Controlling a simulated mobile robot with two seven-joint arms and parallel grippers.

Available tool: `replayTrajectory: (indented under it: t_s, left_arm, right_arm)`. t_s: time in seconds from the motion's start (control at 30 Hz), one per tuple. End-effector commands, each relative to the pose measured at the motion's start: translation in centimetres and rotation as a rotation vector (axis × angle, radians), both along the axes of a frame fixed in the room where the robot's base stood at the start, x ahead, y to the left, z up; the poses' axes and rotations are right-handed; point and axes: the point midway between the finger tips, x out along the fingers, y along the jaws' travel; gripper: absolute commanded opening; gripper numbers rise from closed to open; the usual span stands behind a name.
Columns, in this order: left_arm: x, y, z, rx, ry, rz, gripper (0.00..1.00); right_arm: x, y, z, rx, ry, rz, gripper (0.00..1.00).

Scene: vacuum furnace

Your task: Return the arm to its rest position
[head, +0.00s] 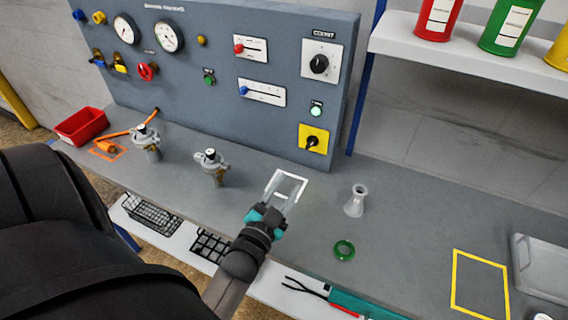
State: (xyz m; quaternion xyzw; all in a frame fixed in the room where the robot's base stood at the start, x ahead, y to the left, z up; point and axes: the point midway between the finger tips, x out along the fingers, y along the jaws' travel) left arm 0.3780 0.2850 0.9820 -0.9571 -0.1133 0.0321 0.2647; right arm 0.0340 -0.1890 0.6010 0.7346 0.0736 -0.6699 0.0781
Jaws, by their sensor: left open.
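My left gripper (287,187) is at the middle of the grey bench, its light fingers spread apart with nothing between them. It is above the bench top, in front of the control panel. My left arm reaches in from the lower left, and its dark upper part covers the left corner of the view. My right gripper does not show.
The blue-grey control panel (228,70) stands behind the bench (400,225). Two metal valve units (211,166) are left of the gripper. A clear funnel-shaped vessel (355,201) and a green ring (344,250) are to its right. A yellow outlined square (455,282) lies further right.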

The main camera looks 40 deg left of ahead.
Motion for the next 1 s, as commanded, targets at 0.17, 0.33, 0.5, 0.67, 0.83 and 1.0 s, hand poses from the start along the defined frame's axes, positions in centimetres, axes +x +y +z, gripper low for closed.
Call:
replayTrajectory:
  t_s: [0.17, 0.33, 0.5, 0.67, 0.83, 1.0]
  left_arm:
    - [-0.76, -0.19, 0.07, 0.000, -0.001, -0.001, 0.44]
    - [-0.80, -0.20, 0.05, 0.000, -0.002, -0.001, 0.44]
    - [-0.78, -0.20, 0.04, 0.000, -0.001, -0.001, 0.44]
    - [-0.77, -0.20, 0.04, 0.000, -0.001, -0.001, 0.44]
    - [-0.66, -0.21, -0.05, -0.014, 0.021, 0.003, 0.44]
    - [-0.43, -0.48, -0.54, -0.085, 0.134, 0.018, 0.44]
  right_arm:
    - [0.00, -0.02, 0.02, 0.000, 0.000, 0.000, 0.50]
    - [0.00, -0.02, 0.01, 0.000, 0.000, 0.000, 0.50]
    - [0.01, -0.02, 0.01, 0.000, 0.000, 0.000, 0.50]
    - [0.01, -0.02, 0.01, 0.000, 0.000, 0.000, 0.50]
    - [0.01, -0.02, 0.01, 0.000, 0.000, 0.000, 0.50]
    - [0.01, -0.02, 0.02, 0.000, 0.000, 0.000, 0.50]
